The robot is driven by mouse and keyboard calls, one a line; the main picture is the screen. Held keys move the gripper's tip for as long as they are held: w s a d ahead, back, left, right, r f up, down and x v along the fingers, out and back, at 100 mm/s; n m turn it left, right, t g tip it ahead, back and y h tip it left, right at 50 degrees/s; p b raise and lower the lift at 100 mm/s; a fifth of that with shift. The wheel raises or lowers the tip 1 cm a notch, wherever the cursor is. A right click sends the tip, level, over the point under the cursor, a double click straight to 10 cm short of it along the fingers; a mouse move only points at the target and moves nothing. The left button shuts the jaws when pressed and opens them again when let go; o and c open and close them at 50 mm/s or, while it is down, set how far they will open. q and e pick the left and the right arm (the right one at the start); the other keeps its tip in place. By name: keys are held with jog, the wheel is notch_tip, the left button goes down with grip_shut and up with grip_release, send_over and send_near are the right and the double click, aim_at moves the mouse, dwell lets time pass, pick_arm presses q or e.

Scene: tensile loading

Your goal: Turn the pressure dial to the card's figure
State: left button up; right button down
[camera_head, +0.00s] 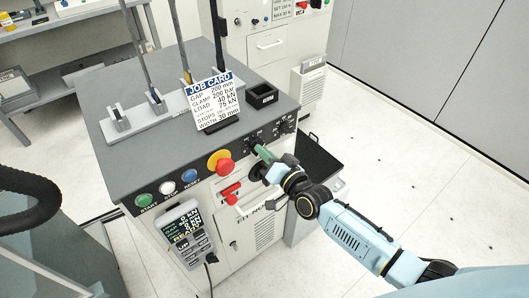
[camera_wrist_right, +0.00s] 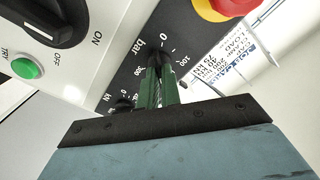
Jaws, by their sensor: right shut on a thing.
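The job card (camera_head: 213,103) stands upright on the grey console top; its clamp line reads 200 bar. The pressure dial (camera_wrist_right: 157,52) is a black knob on the console's dark front panel, marked bar, with 0, 100 and 300 legible around it. My right gripper (camera_head: 260,151) reaches the panel from the right. In the right wrist view its green fingers (camera_wrist_right: 158,78) are shut on the dial and cover much of it. The exact pointer setting cannot be read. My left gripper is not in view.
A red mushroom button (camera_head: 225,165) on a yellow base and a red handle (camera_head: 231,193) are close left of my right gripper. A handheld display (camera_head: 186,235) hangs on the console front. A black holder (camera_head: 262,96) stands on top. Floor at the right is clear.

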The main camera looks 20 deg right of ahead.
jog(key=c, duration=1.6)
grip_release()
jog(key=shift+s, duration=0.1)
jog(key=v, duration=1.3)
jog(key=shift+s, duration=0.1)
